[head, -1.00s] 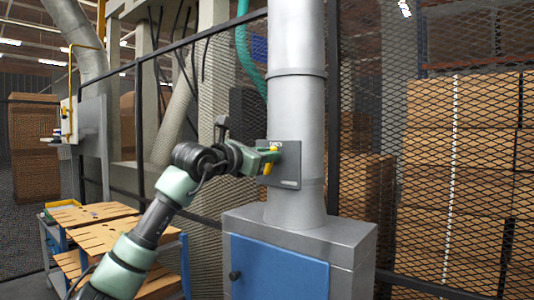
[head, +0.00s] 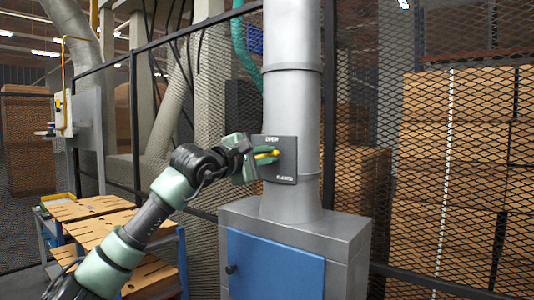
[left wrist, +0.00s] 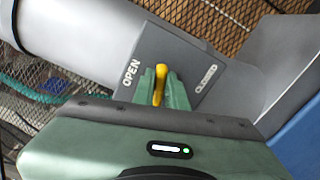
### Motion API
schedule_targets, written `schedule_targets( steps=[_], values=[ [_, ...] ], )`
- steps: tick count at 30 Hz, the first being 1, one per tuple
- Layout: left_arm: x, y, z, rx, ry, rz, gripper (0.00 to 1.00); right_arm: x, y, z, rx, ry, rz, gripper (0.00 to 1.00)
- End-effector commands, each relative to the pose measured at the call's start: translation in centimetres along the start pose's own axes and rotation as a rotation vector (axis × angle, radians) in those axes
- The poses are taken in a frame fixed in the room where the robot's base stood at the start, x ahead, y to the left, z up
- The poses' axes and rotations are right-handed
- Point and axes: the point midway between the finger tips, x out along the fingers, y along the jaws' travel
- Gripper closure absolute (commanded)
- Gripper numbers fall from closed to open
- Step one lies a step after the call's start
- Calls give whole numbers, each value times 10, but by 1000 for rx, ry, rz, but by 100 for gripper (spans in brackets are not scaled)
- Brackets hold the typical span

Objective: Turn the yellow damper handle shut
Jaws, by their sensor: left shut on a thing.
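The yellow damper handle (head: 266,155) is on a dark grey plate (head: 286,170) on the front of the silver duct (head: 293,110). The plate reads OPEN at its top and CLOSED at its bottom. The handle lies roughly level, pointing left, between the two words. My left gripper (head: 264,154) comes in from the left and is shut on the handle. In the left wrist view the yellow handle (left wrist: 160,85) is between the two green fingers (left wrist: 163,92), which hide part of it. OPEN is to its left and CLOSED to its right. My right gripper is not in view.
The duct rises from a grey cabinet (head: 340,232) with a blue door (head: 275,266). A mesh fence (head: 400,180) stands behind, with stacked brown boxes (head: 470,160) beyond. A cart with wooden boards (head: 95,207) stands at the lower left, near my left arm.

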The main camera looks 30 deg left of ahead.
Motion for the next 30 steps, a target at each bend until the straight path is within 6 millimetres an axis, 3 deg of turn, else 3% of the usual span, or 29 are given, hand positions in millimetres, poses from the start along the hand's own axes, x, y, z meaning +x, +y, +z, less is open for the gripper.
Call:
schedule_targets(
  steps=[12, 30],
  values=[
    [0, -6, 0, 261, -1, -2, 100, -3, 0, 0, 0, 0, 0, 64],
    [0, -8, -1, 329, -1, -3, 100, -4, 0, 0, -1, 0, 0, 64]
  ],
)
